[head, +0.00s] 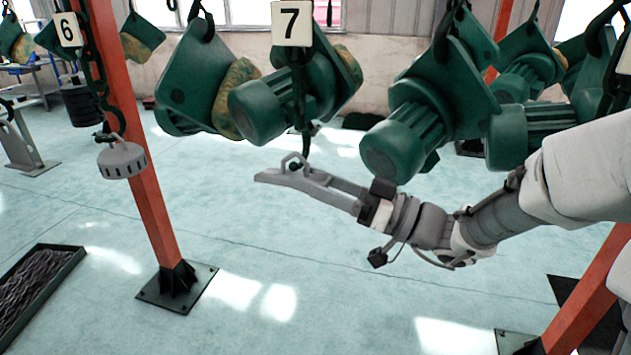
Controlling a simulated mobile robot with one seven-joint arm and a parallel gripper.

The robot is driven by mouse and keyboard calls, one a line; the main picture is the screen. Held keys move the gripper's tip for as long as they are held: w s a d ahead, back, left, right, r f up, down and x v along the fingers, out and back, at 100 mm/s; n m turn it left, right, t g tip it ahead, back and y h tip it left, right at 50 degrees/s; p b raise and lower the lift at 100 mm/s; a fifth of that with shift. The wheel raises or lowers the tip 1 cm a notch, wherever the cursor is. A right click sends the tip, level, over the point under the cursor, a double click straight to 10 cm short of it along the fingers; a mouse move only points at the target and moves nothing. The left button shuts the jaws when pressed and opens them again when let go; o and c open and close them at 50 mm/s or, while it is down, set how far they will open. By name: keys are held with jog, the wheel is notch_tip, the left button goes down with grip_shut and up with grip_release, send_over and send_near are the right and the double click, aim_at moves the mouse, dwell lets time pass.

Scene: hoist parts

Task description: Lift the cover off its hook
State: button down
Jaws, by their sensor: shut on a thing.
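A flat grey cover (278,179) with a small upright loop on top is at the middle of the head view, below the number 7 sign. My gripper (345,187) reaches in from the right and is shut on the cover's right end. A dark hook (306,147) hangs down under the sign, close by the loop. I cannot tell whether the hook still passes through the loop. A round grey slotted cover (122,160) hangs from another hook at the left, beside the orange post, well apart from my gripper.
Green motor hoists (408,135) hang close above my gripper and arm. The number 7 sign (291,23) hangs among them. An orange post (143,150) stands left on a dark base plate. A dark tray of chain (35,290) lies lower left. The pale floor below is clear.

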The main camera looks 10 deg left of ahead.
jog(key=shift+s+r, duration=0.25)
jog(key=shift+s, duration=0.2)
jog(key=shift+s+a+r+n+b, duration=0.1)
jog(key=shift+s+r+n+b, duration=0.1)
jog(key=shift+s+b, duration=0.3)
jog(key=shift+s+r+n+b, duration=0.1)
jog(key=shift+s+n+b, duration=0.1)
jog(key=shift+s+b, duration=0.25)
jog(key=shift+s, duration=0.1)
